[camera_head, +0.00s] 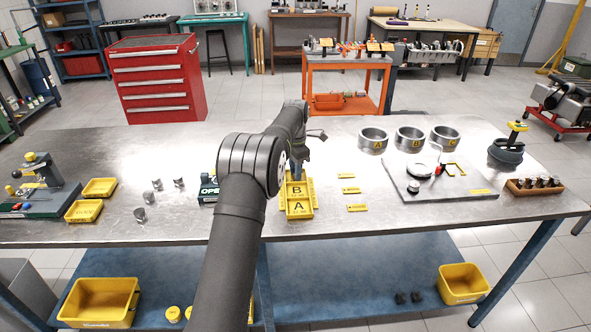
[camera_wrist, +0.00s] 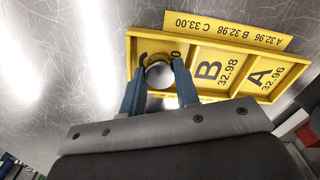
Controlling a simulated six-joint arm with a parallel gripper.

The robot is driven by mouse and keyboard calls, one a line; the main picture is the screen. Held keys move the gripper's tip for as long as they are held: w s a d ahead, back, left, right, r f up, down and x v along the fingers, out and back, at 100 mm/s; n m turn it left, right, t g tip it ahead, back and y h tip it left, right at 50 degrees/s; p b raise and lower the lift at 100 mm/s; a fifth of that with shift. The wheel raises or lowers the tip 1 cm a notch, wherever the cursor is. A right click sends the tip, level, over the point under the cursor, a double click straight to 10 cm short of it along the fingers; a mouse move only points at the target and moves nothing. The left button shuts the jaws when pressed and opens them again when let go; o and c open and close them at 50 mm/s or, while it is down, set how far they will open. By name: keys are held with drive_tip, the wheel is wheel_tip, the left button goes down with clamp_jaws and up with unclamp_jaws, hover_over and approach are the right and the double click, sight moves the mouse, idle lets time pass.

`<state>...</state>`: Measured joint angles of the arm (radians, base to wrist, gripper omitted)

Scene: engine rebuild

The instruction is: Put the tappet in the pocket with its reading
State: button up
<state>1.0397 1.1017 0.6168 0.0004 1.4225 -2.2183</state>
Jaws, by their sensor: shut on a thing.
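My gripper (camera_wrist: 159,66) is shut on a round silver tappet (camera_wrist: 160,76) in the wrist view, with one blue finger on each side of it. The tappet is at the end pocket of a yellow tray (camera_wrist: 220,68), the one beside pocket B; its letter is mostly covered. I cannot tell whether the tappet touches the pocket floor. Pockets B, marked 32.98, and A, marked 32.96, look empty. A strip along the tray reads A 32.96, B 32.98, C 33.00. In the head view the tray (camera_head: 299,214) is partly behind my arm, which hides the held tappet.
Several loose tappets (camera_head: 148,198) stand left of my arm, near a dark box (camera_head: 208,190) with lettering. Two yellow trays (camera_head: 84,211) and a gauge stand (camera_head: 40,180) are farther left. Small yellow tags (camera_head: 350,190), rings (camera_head: 409,139) and a grey plate (camera_head: 437,187) lie right.

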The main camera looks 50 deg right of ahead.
drive_tip(key=shift+f, duration=0.15)
drive_tip(key=o, duration=0.7)
wheel_tip(320, 180, up, 12)
drive_tip(key=shift+r, duration=0.2)
drive_tip(key=shift+f, duration=0.15)
wheel_tip(320, 180, down, 12)
drive_tip(key=shift+r, duration=2.1)
drive_tip(key=shift+f, duration=0.1)
